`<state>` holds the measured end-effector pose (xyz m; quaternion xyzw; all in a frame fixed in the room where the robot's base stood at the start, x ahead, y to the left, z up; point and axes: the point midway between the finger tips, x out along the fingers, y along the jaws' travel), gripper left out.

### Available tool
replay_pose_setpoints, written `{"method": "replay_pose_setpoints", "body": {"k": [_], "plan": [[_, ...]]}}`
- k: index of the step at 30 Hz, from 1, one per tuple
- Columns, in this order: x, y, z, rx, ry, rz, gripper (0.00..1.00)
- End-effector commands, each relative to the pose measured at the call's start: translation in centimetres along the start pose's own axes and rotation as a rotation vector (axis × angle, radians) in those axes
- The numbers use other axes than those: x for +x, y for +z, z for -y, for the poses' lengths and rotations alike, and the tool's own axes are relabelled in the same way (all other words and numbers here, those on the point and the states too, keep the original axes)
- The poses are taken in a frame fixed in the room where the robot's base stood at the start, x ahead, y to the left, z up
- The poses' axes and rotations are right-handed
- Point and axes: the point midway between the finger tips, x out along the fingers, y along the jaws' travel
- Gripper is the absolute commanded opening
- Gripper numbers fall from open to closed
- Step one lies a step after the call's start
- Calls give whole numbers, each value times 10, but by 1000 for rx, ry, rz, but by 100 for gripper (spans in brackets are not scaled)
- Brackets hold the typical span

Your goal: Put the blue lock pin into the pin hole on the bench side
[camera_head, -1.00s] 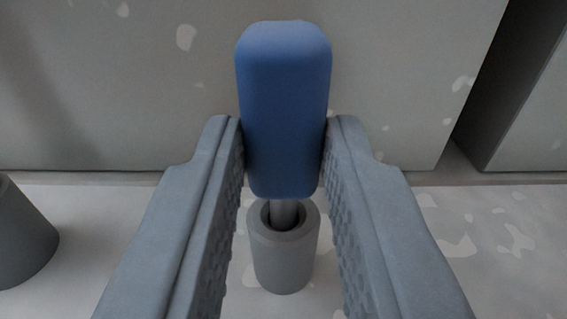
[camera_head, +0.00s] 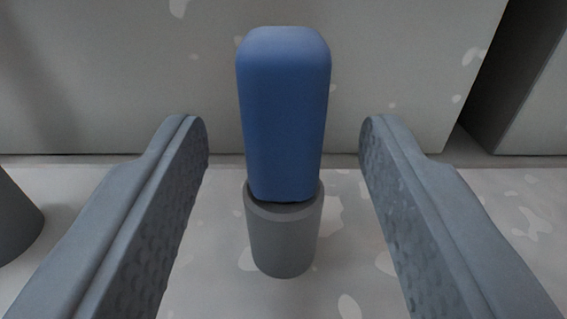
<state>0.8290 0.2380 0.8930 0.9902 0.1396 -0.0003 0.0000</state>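The blue lock pin (camera_head: 284,115) stands upright in the middle of the view. Its blue head rests on top of a grey cylindrical socket (camera_head: 283,242), and its metal shank is hidden, apparently inside the socket. My gripper (camera_head: 284,140) is open. One finger is on each side of the blue head, with a clear gap on both sides, and neither finger touches it. The socket's hole is covered by the head.
A second dark grey cylinder (camera_head: 14,220) stands at the left edge. A large grey panel wall (camera_head: 110,80) rises behind the pin. A dark gap (camera_head: 515,75) lies at the upper right. The pale, speckled surface around the socket is clear.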

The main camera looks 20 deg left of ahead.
Motion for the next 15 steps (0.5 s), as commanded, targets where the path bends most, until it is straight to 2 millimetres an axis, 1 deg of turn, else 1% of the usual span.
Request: {"method": "replay_pose_setpoints", "body": {"k": [10,13,15], "plan": [[-2,0,0,0,0,0,48],[-10,-1,0,0,0,-1,48],[-20,-1,0,0,0,0,48]]}}
